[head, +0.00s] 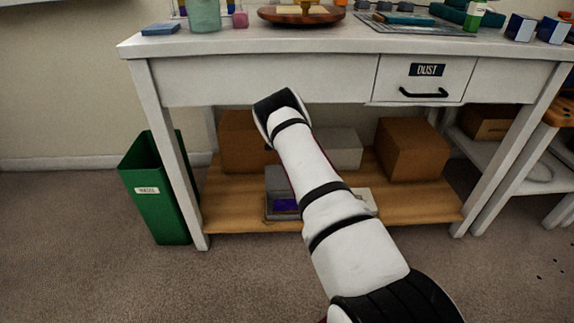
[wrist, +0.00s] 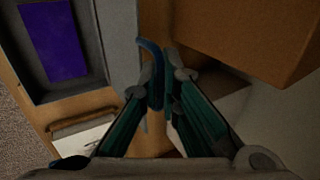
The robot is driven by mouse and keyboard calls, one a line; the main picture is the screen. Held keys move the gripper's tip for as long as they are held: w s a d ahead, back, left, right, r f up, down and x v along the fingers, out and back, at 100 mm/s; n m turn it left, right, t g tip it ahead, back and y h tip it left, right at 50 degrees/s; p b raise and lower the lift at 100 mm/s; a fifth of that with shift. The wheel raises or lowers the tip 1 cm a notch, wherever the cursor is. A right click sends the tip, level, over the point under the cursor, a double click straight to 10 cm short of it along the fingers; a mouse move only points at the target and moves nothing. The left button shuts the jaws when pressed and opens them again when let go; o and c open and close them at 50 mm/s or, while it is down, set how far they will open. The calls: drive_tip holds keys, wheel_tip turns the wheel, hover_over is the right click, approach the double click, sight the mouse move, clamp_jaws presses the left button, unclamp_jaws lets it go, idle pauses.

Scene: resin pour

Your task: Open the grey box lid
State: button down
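The grey box (wrist: 98,77) stands at the left of the wrist view with its inside showing and a purple block (wrist: 54,38) in it. In the head view the grey box (head: 271,209) is on the lower shelf, partly hidden by my arm. A grey panel that looks like the lid (wrist: 121,42) stands raised along the box's right side. A curved blue handle (wrist: 157,92) juts from it. My gripper (wrist: 166,72) has its fingers close together, one on each side of the handle's bar. In the head view my arm hides the gripper and handle.
A brown carton (wrist: 245,30) is close at the right; it is also on the shelf (head: 410,150). A pale box (head: 340,149) and another carton (head: 240,145) stand behind my arm. The tabletop (head: 340,42) with its drawer (head: 425,78) is above. A green bin (head: 150,205) stands left.

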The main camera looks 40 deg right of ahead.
drive_tip(key=shift+w+d+f+g+y+b, duration=0.15)
drive_tip(key=shift+w+d+g+y+b, duration=0.3)
drive_tip(key=shift+w+b, duration=0.25)
drive_tip(key=shift+d, duration=0.1)
drive_tip(key=c, duration=1.8)
unclamp_jaws()
drive_tip(key=shift+o, duration=0.2)
